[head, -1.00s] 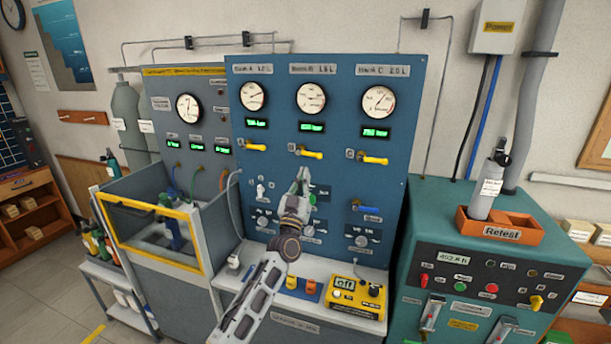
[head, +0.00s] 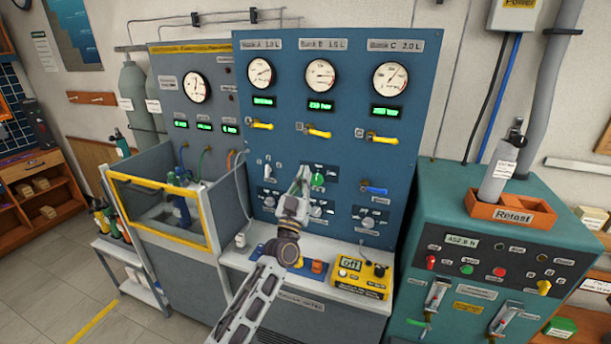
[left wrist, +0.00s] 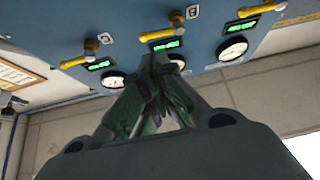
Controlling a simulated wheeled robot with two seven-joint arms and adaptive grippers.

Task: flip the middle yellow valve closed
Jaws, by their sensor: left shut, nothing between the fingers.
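The middle yellow valve (head: 318,132) is on the blue panel, under the Bank B gauge and its green display. Its handle lies nearly level, pointing right and slightly down from its pivot. It also shows in the left wrist view (left wrist: 163,34), where the panel appears upside down. My left gripper (head: 304,171) is shut and empty. In the head view its tips appear below the middle valve, slightly left of the handle's middle. In the left wrist view the fingertips (left wrist: 160,62) overlap the display area beside the handle; contact cannot be told. My right gripper is out of view.
Similar yellow valves sit left (head: 260,125) and right (head: 378,136) of the middle one. A green button (head: 317,180) and a blue valve (head: 374,189) are lower on the panel. A yellow box (head: 362,277) stands on the ledge below.

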